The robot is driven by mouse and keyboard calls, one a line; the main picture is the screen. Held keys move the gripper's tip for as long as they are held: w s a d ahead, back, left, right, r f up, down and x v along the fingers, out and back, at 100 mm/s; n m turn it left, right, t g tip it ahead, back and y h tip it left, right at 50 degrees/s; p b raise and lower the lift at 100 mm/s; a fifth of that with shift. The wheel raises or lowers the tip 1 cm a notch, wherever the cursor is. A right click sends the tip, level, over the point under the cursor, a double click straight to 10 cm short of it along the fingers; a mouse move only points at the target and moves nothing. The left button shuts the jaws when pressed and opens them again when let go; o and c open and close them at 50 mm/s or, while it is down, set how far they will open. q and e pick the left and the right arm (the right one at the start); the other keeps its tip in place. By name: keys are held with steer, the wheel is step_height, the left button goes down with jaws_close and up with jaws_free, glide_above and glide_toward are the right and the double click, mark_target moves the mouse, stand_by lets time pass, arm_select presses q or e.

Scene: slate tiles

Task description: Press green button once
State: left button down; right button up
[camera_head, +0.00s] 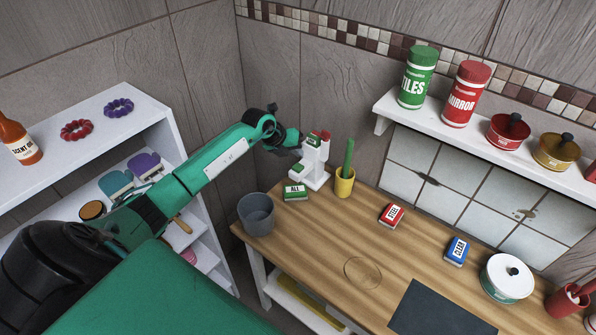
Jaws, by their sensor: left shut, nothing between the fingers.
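My left arm reaches in from the left, and my left gripper (297,140) is shut and empty beside the upper part of a white stand (315,165) in the back corner of the wooden table. The stand carries small green (306,144) and red (325,136) parts near its top; they are too small to tell whether they are buttons. I cannot tell whether the gripper touches the stand. A green block with a white label (294,192) lies on the table in front of the stand. My right gripper is not in view.
A yellow cup (344,183) with a green stick stands right of the stand, and a grey bucket (257,214) left of the green block. Red (391,215) and blue (456,251) blocks and a white pot (507,278) are farther right. The front middle of the wooden table (330,250) is mostly clear.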

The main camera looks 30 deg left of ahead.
mark_target(296, 167)
arm_select(q)
step_height(296, 167, down, 3)
steer(key=shift+r+b, duration=0.1)
steer(key=shift+b, duration=0.6)
stand_by(0.7)
stand_by(0.8)
steer(key=shift+f+b, duration=0.3)
steer(key=shift+f, duration=0.15)
